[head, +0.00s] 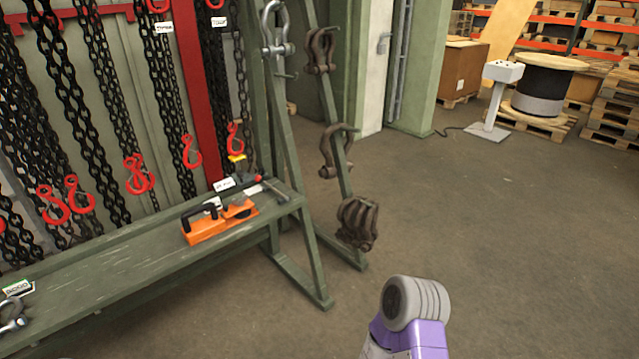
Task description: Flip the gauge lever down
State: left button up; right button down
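No gauge lever can be made out for sure. A white box on a slim stand (502,72) stands at the back right, with small dark marks on its top too small to read. An orange tool with a black handle (220,219) lies on the green bench; whether it has a gauge lever I cannot tell. A purple and grey link of my arm shows at the bottom, right of centre. Neither of my grippers is in view.
The green bench (110,283) and its frame, hung with chains (100,70) and shackles (336,150), fill the left. The floor (500,230) at right is clear.

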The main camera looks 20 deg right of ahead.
aim_at(261, 170)
jog(key=z, duration=0.65)
jog(key=k, duration=0.9)
jog(key=z, duration=0.7)
jog(key=i, duration=1)
jog(key=u, duration=0.2)
jog(key=i, duration=1.95)
jog(key=u, duration=1.8)
jog(key=i, duration=0.9)
jog(key=u, duration=1)
